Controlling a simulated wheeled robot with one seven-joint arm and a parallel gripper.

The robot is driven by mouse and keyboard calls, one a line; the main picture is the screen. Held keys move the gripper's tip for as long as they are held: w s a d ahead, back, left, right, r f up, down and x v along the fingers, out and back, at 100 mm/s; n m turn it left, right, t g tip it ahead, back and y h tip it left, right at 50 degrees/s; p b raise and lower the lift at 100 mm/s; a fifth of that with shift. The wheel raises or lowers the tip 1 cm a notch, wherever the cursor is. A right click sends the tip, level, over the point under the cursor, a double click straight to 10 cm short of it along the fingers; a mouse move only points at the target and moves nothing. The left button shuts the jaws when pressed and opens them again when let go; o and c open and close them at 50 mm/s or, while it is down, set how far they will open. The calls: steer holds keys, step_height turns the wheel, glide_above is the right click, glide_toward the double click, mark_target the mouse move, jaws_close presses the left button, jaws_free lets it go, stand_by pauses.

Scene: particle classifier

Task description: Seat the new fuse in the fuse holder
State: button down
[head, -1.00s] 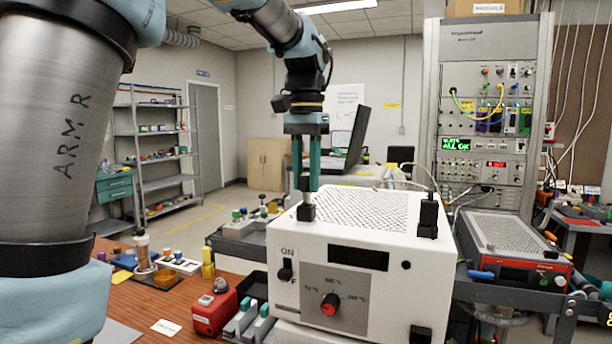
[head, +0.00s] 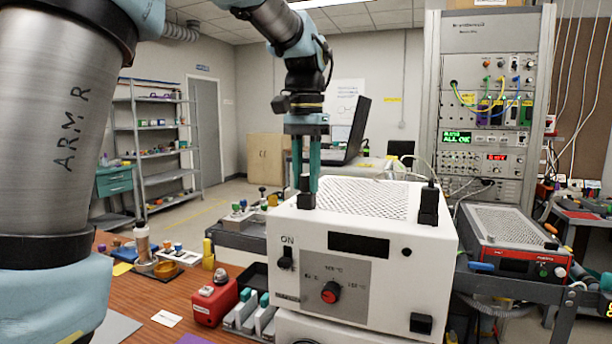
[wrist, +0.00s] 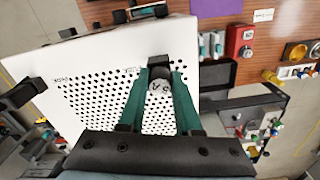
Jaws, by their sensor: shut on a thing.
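The white instrument box (head: 375,263) stands on the bench with a perforated top, an ON switch and a red-centred knob. The black fuse holder (head: 302,201) sits at its top left front corner; it also shows in the wrist view (wrist: 158,61). My gripper (head: 305,182) is directly above the holder, pointing down. The fuse is at the holder in both views. Its lower end is hidden, so I cannot tell how deep it sits.
A black post (head: 428,205) stands at the box's top right corner. A red box (head: 213,302) and a grey tray with green-topped pieces (head: 250,312) are to the left. A red-framed instrument (head: 512,245) is at the right. An equipment rack (head: 488,110) stands behind.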

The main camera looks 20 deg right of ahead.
mark_target(306, 175)
steer(key=shift+f, duration=0.15)
steer(key=c, duration=0.5)
jaws_free()
step_height(306, 175, up, 11)
steer(key=shift+f+b, duration=0.1)
steer(key=shift+b, duration=0.25)
